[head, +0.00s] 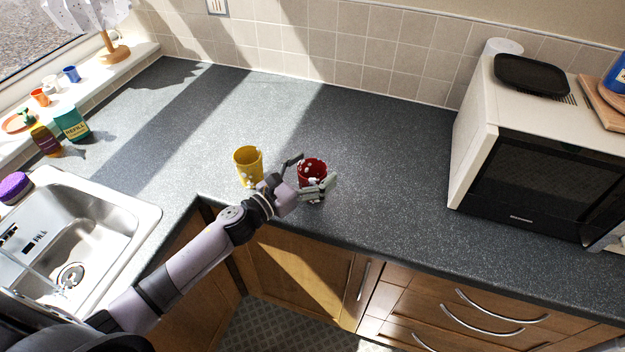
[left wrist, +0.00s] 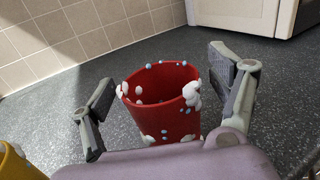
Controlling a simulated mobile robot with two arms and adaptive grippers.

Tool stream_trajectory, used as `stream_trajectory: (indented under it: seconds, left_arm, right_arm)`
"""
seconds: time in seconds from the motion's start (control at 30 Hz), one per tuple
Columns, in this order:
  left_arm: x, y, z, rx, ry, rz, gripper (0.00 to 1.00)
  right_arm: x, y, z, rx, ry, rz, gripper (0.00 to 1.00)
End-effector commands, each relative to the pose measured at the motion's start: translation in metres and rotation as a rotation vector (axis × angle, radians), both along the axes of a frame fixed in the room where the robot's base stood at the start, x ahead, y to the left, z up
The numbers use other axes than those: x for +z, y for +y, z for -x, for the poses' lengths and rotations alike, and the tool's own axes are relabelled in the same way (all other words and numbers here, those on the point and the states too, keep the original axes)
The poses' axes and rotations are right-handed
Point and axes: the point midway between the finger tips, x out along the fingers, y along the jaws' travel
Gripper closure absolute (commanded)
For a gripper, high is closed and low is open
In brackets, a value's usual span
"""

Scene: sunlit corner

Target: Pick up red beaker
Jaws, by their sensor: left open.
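The red beaker (head: 312,170) stands upright on the dark worktop (head: 380,150), with white and pale blue blobs on its rim and side. It also shows in the left wrist view (left wrist: 160,105), between the two fingers. My left gripper (head: 309,174) is open around the beaker, one finger on each side. In the left wrist view there is a gap between each finger and the beaker's wall. The lower part of the beaker is hidden by my gripper. My right gripper is in neither view.
A yellow beaker (head: 248,165) stands close to the left of my gripper; its edge shows in the left wrist view (left wrist: 14,163). A microwave (head: 540,180) stands at the right, a sink (head: 85,235) at the left. The worktop behind the beakers is clear.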

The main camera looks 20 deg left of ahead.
Motion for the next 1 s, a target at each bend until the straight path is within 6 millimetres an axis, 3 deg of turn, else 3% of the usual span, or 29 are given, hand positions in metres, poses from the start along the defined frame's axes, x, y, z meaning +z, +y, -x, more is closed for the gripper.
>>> stream_trajectory:
  seconds: [0.13,0.9,1.0]
  left_arm:
    - [-0.0003,0.0002,0.0002,0.0,0.0,0.0,0.19]
    - [0.0003,0.0005,0.0004,0.0,-0.001,0.0,0.7]
    - [0.0003,0.0005,0.0004,0.0,-0.001,0.0,0.7]
  right_arm:
    - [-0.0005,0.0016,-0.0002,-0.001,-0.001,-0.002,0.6]
    - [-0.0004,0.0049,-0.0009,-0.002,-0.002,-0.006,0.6]
    - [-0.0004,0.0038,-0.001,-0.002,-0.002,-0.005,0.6]
